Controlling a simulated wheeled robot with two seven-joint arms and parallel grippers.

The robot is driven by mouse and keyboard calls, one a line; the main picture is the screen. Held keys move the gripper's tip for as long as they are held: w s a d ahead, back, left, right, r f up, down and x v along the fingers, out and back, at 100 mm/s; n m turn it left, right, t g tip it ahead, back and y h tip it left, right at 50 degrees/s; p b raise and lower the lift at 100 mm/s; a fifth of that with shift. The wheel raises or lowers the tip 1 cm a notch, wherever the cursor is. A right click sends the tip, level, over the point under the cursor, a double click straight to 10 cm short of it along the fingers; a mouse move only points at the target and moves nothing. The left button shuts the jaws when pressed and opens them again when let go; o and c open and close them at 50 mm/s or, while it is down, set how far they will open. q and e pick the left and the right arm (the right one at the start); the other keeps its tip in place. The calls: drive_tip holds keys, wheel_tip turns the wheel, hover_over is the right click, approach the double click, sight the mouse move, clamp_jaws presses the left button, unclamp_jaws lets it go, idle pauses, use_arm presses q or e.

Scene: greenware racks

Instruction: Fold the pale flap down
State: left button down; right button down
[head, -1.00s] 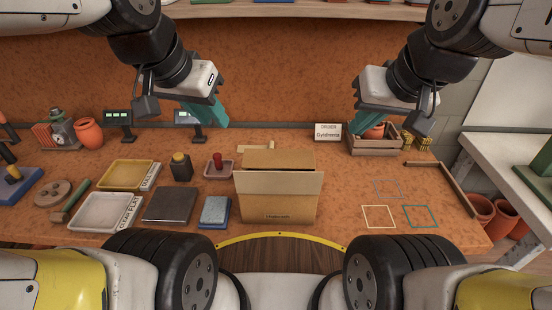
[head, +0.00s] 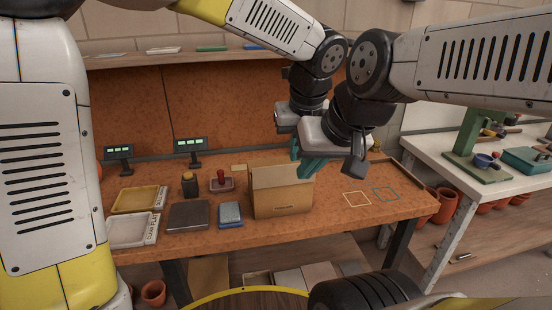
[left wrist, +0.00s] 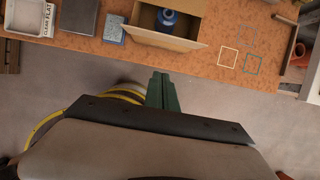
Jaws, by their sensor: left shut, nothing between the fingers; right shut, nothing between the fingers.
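A cardboard box (head: 282,203) stands on the orange-brown table. Its pale flap (head: 272,177) rises along the near side of the opening. In the left wrist view, the box opening shows a blue object (left wrist: 168,18) inside, and the pale flap (left wrist: 155,39) lies along the near edge. My left gripper (head: 296,160) is shut and empty, seen in front of the box's upper right part. In the left wrist view its teal fingers (left wrist: 162,78) are over the floor, apart from the box. My right gripper (head: 311,173) is shut and empty, seen beside the box's right edge; its exact gap is unclear.
Left of the box are a blue sponge-like block (head: 230,214), a dark slab (head: 188,216), and yellow (head: 139,199) and white (head: 130,231) trays. Outlined squares (head: 357,199) mark clear table to the right. A white side table (head: 480,175) stands farther right.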

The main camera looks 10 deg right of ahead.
use_arm(q)
approach(285, 176)
drive_tip(key=s+f, duration=0.4)
drive_tip(key=w, duration=0.4)
drive_tip(key=shift+w, duration=0.35)
drive_tip(key=shift+w, duration=0.1)
